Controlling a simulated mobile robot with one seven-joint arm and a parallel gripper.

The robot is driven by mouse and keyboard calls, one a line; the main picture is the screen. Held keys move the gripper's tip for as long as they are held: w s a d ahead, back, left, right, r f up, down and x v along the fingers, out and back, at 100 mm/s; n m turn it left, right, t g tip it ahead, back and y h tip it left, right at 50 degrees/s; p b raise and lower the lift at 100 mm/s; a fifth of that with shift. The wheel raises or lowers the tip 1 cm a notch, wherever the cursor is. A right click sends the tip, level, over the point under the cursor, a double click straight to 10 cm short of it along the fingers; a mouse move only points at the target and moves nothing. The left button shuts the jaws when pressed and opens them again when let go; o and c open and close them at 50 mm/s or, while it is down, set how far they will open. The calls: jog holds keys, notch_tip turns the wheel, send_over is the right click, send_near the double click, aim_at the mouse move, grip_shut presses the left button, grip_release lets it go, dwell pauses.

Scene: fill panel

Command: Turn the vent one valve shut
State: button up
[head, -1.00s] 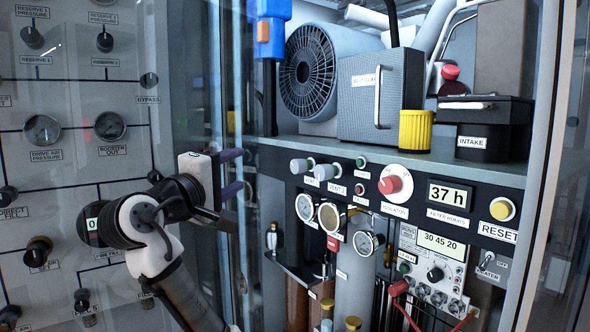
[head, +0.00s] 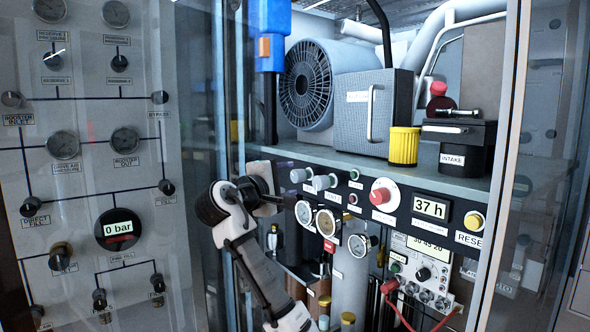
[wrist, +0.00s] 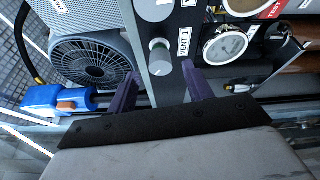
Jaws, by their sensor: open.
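The vent one valve is a small round grey-green knob (wrist: 160,50) beside a "VENT 1" label in the wrist view. In the head view it is the leftmost knob (head: 298,175) on the dark strip below the shelf. My gripper (wrist: 160,76) is open, with its two purple fingers on either side of the strip, just short of the knob in the picture. Nothing is between the fingers, and I cannot tell how far off the knob is in depth. In the head view my gripper (head: 268,192) is left of the knob, its fingertips hard to make out.
A second similar knob (head: 323,182) sits close to the right. Gauges (head: 326,222) lie below. A shelf (head: 290,150) with a fan unit (head: 310,85) is above. A glass panel edge (head: 232,90) stands left, and a blue device (head: 270,30) hangs upper left.

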aim_at(296, 178)
jog(key=shift+p+x, duration=0.5)
jog(key=shift+x, duration=1.55)
jog(key=shift+c, duration=0.4)
jog(key=c, duration=0.9)
jog(key=shift+f, duration=0.15)
